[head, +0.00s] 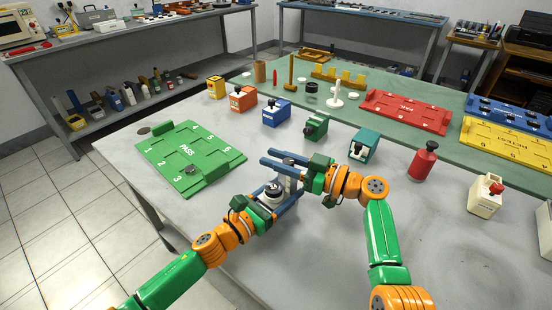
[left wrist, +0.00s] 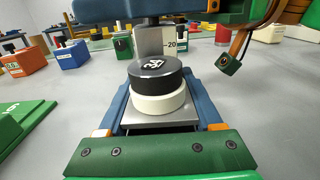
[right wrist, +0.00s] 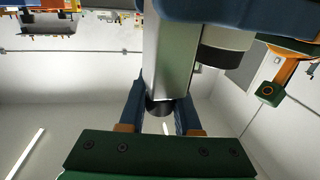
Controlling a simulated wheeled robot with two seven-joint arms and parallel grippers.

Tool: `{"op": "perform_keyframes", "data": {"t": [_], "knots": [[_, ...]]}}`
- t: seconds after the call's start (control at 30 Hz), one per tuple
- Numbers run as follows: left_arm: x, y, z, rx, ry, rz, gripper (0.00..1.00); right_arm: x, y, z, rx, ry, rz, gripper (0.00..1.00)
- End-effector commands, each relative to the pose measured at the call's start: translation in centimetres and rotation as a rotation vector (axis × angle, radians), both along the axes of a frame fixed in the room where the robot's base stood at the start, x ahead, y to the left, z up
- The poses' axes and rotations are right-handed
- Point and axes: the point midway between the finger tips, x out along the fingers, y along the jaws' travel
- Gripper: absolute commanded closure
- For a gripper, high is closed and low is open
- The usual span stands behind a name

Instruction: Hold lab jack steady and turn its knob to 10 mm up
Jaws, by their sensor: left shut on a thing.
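The lab jack (head: 271,203) stands at the table's front, largely hidden by my grippers. In the left wrist view a black disc (left wrist: 155,74) with white marks sits on a pale ring (left wrist: 158,100) on the silver jack plate (left wrist: 160,123). A grey post behind it shows a scale mark of 20. My left gripper (left wrist: 160,108) has its blue fingers closed on both sides of the jack. My right gripper (right wrist: 162,112) is open, its fingers on either side of a dark round knob (right wrist: 160,106) at the silver body's end. Finger contact with the knob is unclear.
A green PASS tray (head: 190,158) lies to the left. Small blue (head: 277,113), green (head: 316,127) and teal (head: 363,146) blocks stand behind the grippers. A red bottle (head: 423,162) and a cream container (head: 485,196) stand to the right. The front right tabletop is clear.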

Motion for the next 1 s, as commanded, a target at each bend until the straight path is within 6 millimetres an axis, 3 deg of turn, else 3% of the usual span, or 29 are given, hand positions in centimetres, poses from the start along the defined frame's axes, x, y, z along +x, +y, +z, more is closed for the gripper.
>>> {"op": "perform_keyframes", "data": {"t": [0.37, 1.0], "knots": [[0.08, 0.07, 0.00, 0.000, 0.001, 0.003, 1.00, 0.01, 0.09, -0.24, -0.006, 0.003, -0.043, 1.00], [0.07, 0.10, -0.11, 0.001, 0.002, 0.004, 1.00, 0.87, -0.61, -0.40, -0.007, 0.009, -0.423, 1.00]]}}
